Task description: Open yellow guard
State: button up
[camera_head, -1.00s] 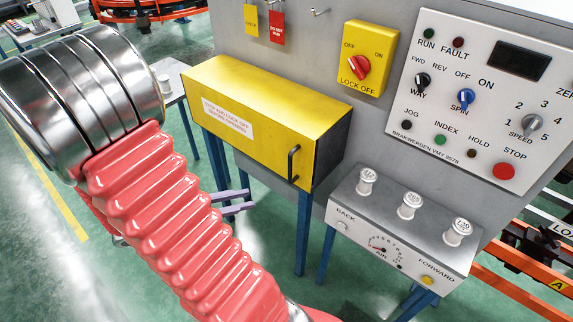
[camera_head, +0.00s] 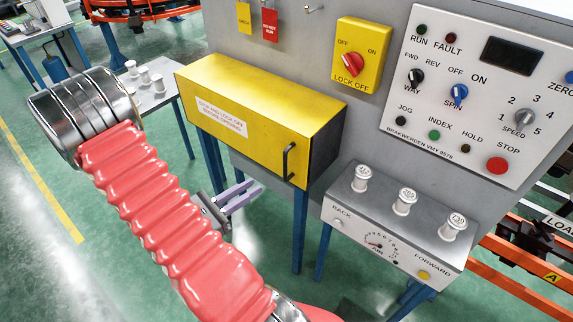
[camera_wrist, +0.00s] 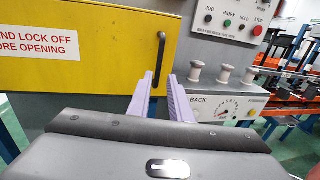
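The yellow guard (camera_head: 262,122) is a box on the grey panel, and its front door looks shut. It bears a white label (camera_head: 221,110) about locking off before opening. A black vertical bar handle (camera_head: 288,161) sits near the door's right edge. My gripper (camera_head: 258,187) has purple fingers, apart and empty, in front of the guard and left of and below the handle. In the wrist view my gripper (camera_wrist: 161,76) points at the handle (camera_wrist: 160,60), whose lower end shows between the fingertips in the picture. No contact shows.
A yellow lock-off switch (camera_head: 361,55) with a red knob is above right; I cannot tell its setting. A control panel (camera_head: 480,95) is at right. A grey box (camera_head: 335,205) with several white knobs juts out below the handle's right. A yellow tag (camera_head: 244,17) and red tag (camera_head: 270,22) hang above.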

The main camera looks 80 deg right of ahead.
aim_at(285, 168)
jog(key=shift+d, duration=0.1)
jog(key=shift+x, duration=6.8)
jog(key=shift+s, duration=0.15)
grip_shut()
jog(key=shift+s, duration=0.1)
